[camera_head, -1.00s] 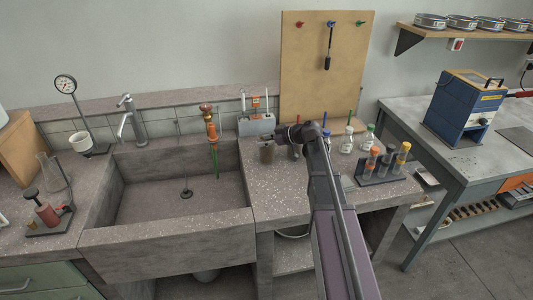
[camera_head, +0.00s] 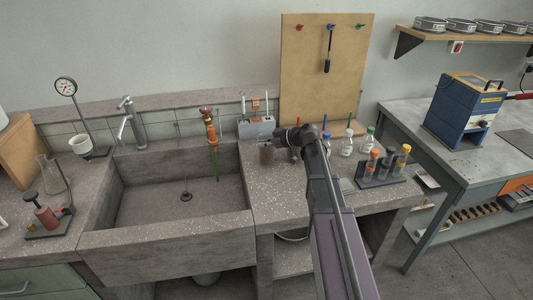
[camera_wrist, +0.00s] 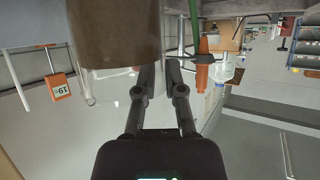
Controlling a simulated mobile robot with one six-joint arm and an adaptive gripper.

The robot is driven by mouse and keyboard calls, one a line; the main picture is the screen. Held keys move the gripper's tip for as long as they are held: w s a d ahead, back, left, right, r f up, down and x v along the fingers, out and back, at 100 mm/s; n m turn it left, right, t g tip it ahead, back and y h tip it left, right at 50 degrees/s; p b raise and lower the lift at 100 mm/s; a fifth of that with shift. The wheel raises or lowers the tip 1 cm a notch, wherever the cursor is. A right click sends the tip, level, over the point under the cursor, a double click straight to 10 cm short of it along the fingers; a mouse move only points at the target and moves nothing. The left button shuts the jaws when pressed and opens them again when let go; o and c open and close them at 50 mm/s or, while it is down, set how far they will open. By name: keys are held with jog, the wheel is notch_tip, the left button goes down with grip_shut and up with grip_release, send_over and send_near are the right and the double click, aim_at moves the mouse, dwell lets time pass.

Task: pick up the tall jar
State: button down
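In the wrist view the jar (camera_wrist: 115,30) is very close and fills the upper left, with the picture upside down. The fingertips are partly hidden, so contact cannot be told.
The stone sink (camera_head: 168,238) lies left of the jar.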

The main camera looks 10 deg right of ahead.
jog(key=shift+r, duration=0.1)
dwell(0.4)
jog(key=s+a+r+p, duration=0.2)
jog(key=s, duration=0.5)
jog(key=s+a+r+p, duration=0.2)
jog(key=s+a+p, duration=0.1)
jog(key=s, duration=0.5)
jog(key=shift+r, duration=0.35)
dwell(0.3)
notch_tip(320, 180, up, 5)
jog(key=p, duration=0.5)
jog(key=shift+r, duration=0.2)
jog(key=shift+s, duration=0.1)
dwell(0.6)
